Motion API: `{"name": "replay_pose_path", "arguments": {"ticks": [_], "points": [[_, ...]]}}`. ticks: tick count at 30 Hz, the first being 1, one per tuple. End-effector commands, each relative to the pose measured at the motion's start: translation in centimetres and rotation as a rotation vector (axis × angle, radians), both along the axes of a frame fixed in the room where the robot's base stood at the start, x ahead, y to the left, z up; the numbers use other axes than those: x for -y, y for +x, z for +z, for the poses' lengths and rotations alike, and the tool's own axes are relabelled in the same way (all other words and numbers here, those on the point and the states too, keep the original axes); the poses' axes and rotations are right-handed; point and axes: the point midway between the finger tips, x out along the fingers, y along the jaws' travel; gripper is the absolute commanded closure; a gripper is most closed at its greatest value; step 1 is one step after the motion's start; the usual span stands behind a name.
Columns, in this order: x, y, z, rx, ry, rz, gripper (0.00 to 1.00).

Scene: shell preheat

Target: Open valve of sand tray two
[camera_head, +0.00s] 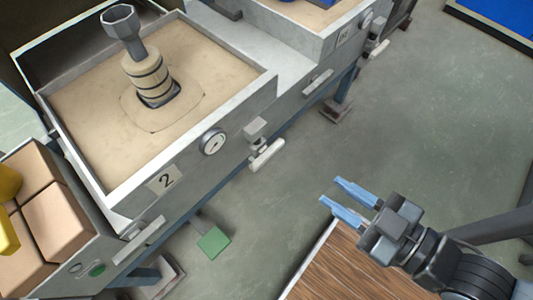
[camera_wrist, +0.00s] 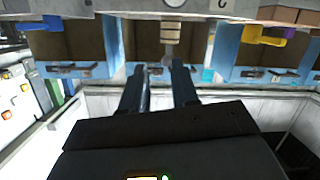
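Sand tray two (camera_head: 228,118) is a grey metal box of sand with a "2" label (camera_head: 165,180) and a round gauge (camera_head: 212,141) on its front. Its valve (camera_head: 267,155) is right of the gauge: a pale bar handle below a small grey block, roughly parallel to the tray front. My gripper (camera_head: 331,190) is open and empty, to the right of and apart from the handle. I cannot clearly make out the valve there.
A ribbed shell with a grey cup (camera_head: 148,78) stands in the sand. A tray of pinkish blocks (camera_head: 58,218) is at the lower left, and another sand tray is at the top. A wooden surface (camera_head: 345,270) lies below my gripper. Open floor (camera_head: 430,120) is to the right.

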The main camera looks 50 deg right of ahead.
Motion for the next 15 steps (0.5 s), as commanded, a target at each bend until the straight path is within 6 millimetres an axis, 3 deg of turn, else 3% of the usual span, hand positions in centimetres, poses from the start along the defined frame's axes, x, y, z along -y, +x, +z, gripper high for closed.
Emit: {"name": "replay_pose_path", "arguments": {"ticks": [1, 3, 6, 12, 15], "points": [[0.1, 1.2, -4.0, 0.012, -0.079, -0.019, 0.66], [0.2, 2.8, -8.0, 0.021, -0.211, -0.036, 0.59], [0.5, 5.4, -13.2, 0.022, -0.405, -0.062, 0.49], [2.6, 11.4, -22.4, -0.021, -0.811, -0.121, 0.49], [4.3, 14.3, -26.1, -0.065, -1.003, -0.146, 0.49]]}}
